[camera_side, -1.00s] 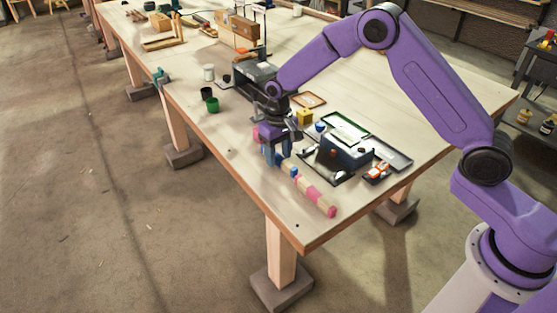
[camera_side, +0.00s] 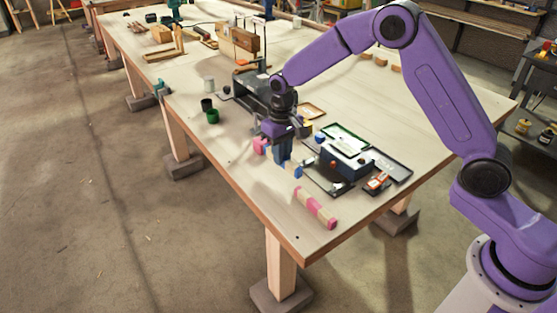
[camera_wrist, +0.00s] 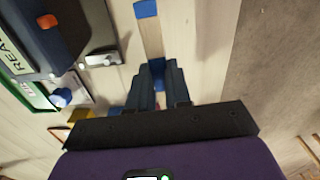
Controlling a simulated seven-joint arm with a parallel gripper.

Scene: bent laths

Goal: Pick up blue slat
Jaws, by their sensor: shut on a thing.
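The blue slat is a wooden lath with blue bands, one at its near end (camera_side: 294,171). It also shows in the wrist view, with a blue end (camera_wrist: 146,9) and a bare tan stretch below it. My gripper (camera_side: 283,160) points down and is shut around the slat's middle part; its fingers also show in the wrist view (camera_wrist: 159,75). The slat seems a little above the table, and the fingers hide part of it. A pink-banded slat (camera_side: 315,207) lies in front of it, apart. Another pink piece (camera_side: 260,146) shows behind the fingers.
The wooden table (camera_side: 245,190) has its left edge close to the slats. A green cup (camera_side: 213,116) and a black cup (camera_side: 207,104) stand behind, at left. The near corner is mostly clear.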

